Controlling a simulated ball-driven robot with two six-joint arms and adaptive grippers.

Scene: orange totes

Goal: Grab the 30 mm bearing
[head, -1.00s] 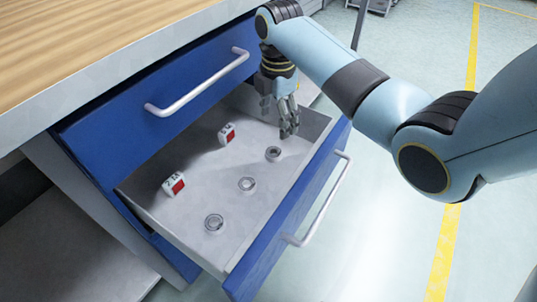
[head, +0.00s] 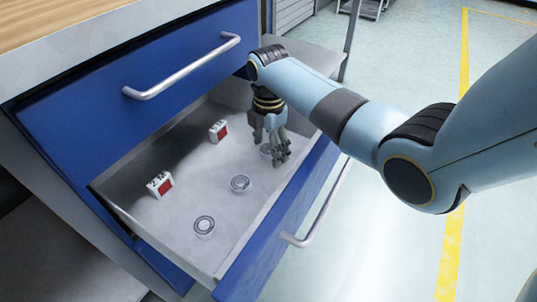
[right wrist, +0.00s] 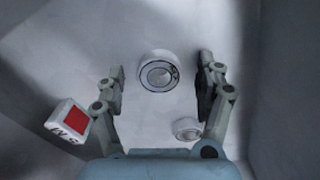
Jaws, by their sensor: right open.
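Three silver ring bearings lie in a row on the floor of the open drawer: a near one (head: 204,226), a middle one (head: 240,184) and a far one (head: 266,149). Their sizes in millimetres cannot be read. My right gripper (head: 277,150) points down over the far bearing, partly covering it. In the right wrist view, the open fingers (right wrist: 161,78) stand on either side of one bearing (right wrist: 159,72), apart from it. A second, smaller-looking bearing (right wrist: 187,128) lies nearer the gripper's base. My left gripper is not in view.
Two white boxes with red faces stand in the drawer, one at the left (head: 159,184) and one further back (head: 218,131). The drawer's blue front (head: 262,262) with its handle rises beside the bearings. A shut blue drawer (head: 130,65) is above.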

